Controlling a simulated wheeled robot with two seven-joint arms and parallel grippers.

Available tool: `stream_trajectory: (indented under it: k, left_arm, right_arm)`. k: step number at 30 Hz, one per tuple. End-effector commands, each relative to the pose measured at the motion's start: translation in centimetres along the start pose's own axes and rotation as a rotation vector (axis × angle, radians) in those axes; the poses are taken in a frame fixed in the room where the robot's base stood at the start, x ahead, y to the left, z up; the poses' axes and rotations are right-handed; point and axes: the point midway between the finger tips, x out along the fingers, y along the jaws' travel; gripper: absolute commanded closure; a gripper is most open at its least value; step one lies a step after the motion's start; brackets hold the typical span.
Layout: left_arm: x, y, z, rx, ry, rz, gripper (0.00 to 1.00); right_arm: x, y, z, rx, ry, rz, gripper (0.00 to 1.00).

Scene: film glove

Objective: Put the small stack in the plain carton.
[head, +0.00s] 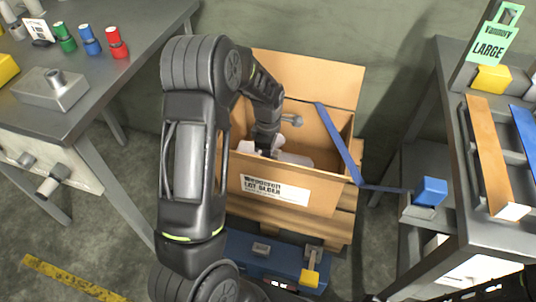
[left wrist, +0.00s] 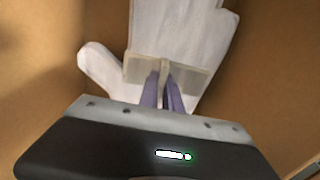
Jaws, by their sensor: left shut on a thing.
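An open brown carton (head: 325,200) stands on a wooden pallet in the middle of the head view, with a white printed label on its front. My left gripper (head: 263,150) reaches down inside it. In the left wrist view my left gripper (left wrist: 164,88) is shut on the small stack (left wrist: 182,35), white and glove-shaped with a beige band across it. Brown carton walls surround it. I cannot tell whether the stack touches the bottom. In the head view my arm hides part of it. My right gripper is not in view.
A blue strap (head: 338,142) crosses the carton's right side and runs to a blue block (head: 430,191). A blue case (head: 235,245) lies in front of the pallet. Grey benches with tools stand at left (head: 130,22) and right (head: 448,55).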

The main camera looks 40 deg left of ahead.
Motion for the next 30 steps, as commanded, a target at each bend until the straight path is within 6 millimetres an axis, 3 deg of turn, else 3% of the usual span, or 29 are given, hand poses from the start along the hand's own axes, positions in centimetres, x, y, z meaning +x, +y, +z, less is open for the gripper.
stream_trajectory:
  k: [30]
  left_arm:
    - [3.8,0.0,0.0,0.001,0.000,0.001,1.00]
  right_arm:
    - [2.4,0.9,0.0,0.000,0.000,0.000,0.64]
